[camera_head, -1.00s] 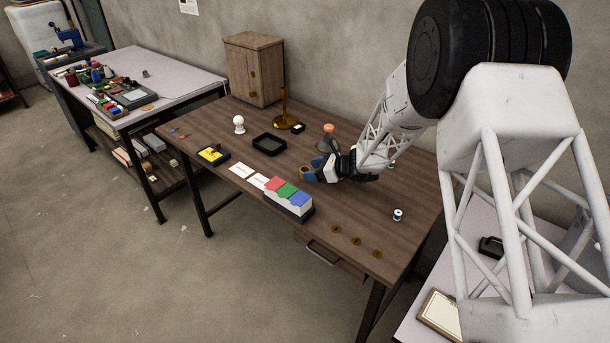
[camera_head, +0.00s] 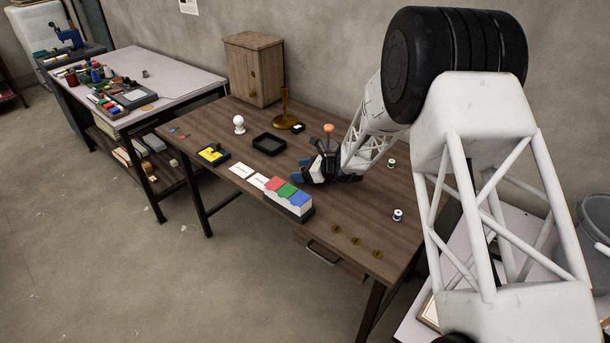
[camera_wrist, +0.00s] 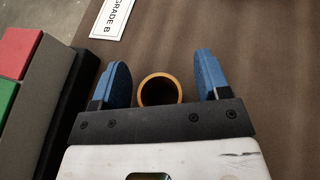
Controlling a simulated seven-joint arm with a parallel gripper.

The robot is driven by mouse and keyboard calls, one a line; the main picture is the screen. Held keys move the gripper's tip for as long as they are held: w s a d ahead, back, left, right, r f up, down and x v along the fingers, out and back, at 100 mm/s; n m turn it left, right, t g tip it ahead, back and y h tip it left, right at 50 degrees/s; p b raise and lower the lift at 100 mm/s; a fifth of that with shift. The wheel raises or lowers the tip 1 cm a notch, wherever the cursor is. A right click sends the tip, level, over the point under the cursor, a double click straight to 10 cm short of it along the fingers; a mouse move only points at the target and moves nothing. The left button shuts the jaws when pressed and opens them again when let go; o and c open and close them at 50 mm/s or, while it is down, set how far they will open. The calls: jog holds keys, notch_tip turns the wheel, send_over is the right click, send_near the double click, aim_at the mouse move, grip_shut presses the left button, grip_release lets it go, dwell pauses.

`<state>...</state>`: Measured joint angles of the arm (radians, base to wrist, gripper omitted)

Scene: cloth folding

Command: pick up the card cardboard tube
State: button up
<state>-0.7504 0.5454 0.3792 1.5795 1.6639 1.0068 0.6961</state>
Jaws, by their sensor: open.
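The cardboard tube (camera_wrist: 142,88) shows in the wrist view as an upright brown ring, seen from above and open at the top. My gripper (camera_wrist: 163,72) is open, with one blue finger on each side of the tube. There is a small gap to the left finger and a wider gap to the right finger. In the head view my gripper (camera_head: 306,174) is low over the table, behind the box with the coloured tops, and the tube is hidden by it.
The box with red, green and blue tops (camera_head: 298,207) stands close in front of my gripper. White cards (camera_head: 242,170), a black tray (camera_head: 269,144), thread spools (camera_head: 397,215) and gold discs (camera_head: 355,241) lie around.

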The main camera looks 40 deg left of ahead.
jog(key=shift+a+f, duration=0.1)
jog(key=shift+a, duration=0.05)
dwell(0.4)
jog(key=c, duration=1)
jog(key=shift+r, duration=5.05)
